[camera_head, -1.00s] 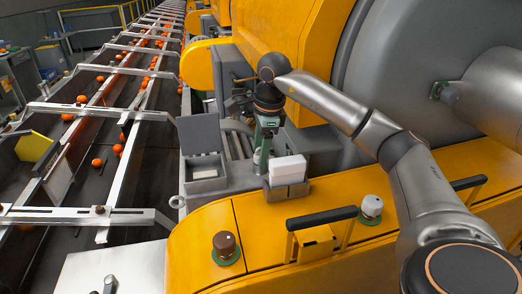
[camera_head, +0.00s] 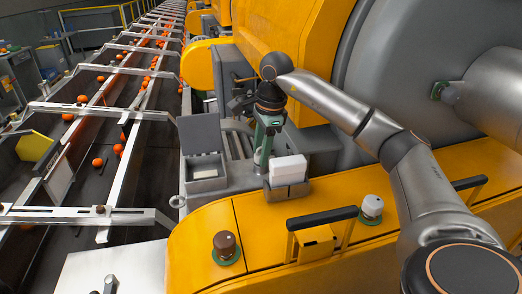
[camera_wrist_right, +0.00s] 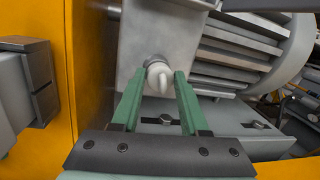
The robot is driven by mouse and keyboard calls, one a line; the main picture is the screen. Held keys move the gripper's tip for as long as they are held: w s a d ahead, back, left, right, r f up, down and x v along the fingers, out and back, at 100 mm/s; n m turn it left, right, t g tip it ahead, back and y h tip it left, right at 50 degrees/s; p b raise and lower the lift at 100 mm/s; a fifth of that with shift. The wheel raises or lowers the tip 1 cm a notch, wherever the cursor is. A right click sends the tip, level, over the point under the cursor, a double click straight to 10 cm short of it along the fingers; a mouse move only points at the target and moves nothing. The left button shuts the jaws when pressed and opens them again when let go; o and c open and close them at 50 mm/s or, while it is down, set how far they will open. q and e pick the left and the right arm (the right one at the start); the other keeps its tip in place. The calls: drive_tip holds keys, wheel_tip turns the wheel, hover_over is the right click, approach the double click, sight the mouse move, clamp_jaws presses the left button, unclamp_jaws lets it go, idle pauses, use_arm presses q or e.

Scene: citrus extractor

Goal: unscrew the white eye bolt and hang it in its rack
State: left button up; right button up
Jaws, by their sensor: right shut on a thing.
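The white eye bolt (camera_wrist_right: 158,78) shows in the right wrist view, its rounded head sitting against a light grey block face. My right gripper (camera_wrist_right: 158,80) has its green fingers on either side of the head and is shut on it. In the head view the right gripper (camera_head: 262,160) points down beside the grey machine housing, and the bolt is hidden there. I cannot tell how far the bolt is screwed in. My left gripper is not in view. I cannot make out a rack for certain.
A white block on a grey base (camera_head: 288,168) stands close to the right of my gripper. A grey box with a raised lid (camera_head: 205,170) is to its left. A black handle (camera_head: 322,217) and knobs stand on the yellow cover. Oranges lie on the conveyor at left.

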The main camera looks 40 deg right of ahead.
drive_tip(key=n, duration=0.5)
drive_tip(key=shift+y, duration=0.4)
drive_tip(key=n+g, duration=0.1)
drive_tip(key=n, duration=0.4)
drive_tip(key=shift+d+y, duration=0.15)
drive_tip(key=shift+y, duration=0.15)
drive_tip(key=o, duration=0.8)
drive_tip(key=shift+c, duration=0.2)
drive_tip(key=m, duration=0.5)
drive_tip(key=shift+m+t+h, duration=0.3)
drive_tip(key=shift+m+h, duration=0.1)
drive_tip(key=m+h, duration=0.1)
drive_tip(key=m, duration=0.5)
drive_tip(key=shift+a, duration=0.2)
